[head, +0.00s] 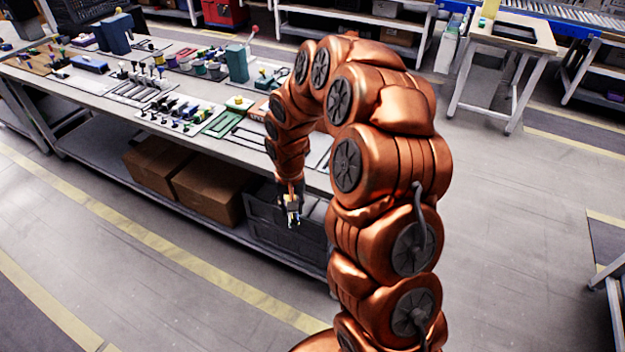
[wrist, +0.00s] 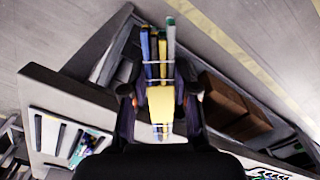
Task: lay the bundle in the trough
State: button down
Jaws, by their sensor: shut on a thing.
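My gripper (head: 291,203) hangs in front of the long workbench's near edge, below its top and in front of the lower shelf. In the wrist view its two fingers (wrist: 160,98) are shut on the bundle (wrist: 153,50), several thin blue, black, yellow and grey-green rods tied with pale bands. A wider yellow part sits between the fingers. In the head view the bundle (head: 294,218) is small and points downward. I cannot tell for sure which thing is the trough; a green tray (head: 222,123) and pale slotted trays lie on the bench.
The workbench (head: 240,150) carries many small tools, cups and a dark green block (head: 237,63). Cardboard boxes (head: 212,185) and a dark crate (head: 268,222) stand on its lower shelf. A small table (head: 505,38) stands at the back right. The floor in front is clear.

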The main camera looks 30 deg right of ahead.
jog(key=a+f+n, duration=0.3)
jog(key=a+f, duration=0.3)
jog(key=f, duration=0.1)
jog(key=shift+w+a+f+n, duration=0.2)
jog(key=shift+w+f+n, duration=0.1)
jog(key=shift+w+n, duration=0.15)
